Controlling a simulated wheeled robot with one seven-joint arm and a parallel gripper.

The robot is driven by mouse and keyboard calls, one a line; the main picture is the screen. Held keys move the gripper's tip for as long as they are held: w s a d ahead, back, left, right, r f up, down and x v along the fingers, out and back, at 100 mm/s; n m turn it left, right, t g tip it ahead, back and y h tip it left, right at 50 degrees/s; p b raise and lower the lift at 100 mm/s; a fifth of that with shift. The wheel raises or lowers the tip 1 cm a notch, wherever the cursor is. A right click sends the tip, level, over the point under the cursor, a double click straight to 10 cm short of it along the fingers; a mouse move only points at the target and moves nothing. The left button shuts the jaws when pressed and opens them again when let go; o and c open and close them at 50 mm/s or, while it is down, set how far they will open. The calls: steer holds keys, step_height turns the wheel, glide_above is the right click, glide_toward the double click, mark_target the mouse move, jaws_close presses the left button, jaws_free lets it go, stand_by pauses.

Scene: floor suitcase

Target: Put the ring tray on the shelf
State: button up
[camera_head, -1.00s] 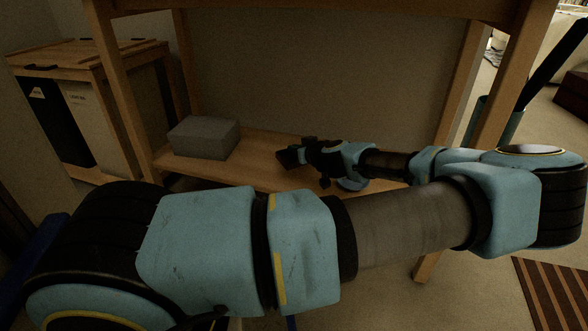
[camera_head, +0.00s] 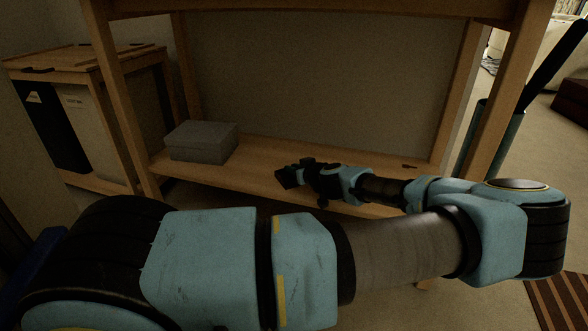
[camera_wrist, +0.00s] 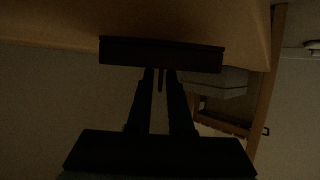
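The wooden lower shelf (camera_head: 250,173) runs between the legs of the wooden frame. That view is very dark, and whether the fingers touch the shelf is unclear.
The grey box (camera_head: 201,142) sits at the shelf's left end. A small dark item (camera_head: 408,166) lies at its right end. The shelf's middle back is bare. Frame legs stand at both sides, a wooden cabinet (camera_head: 88,110) at left, a teal bin (camera_head: 497,135) at right.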

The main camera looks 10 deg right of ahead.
steer(key=shift+o, duration=0.9)
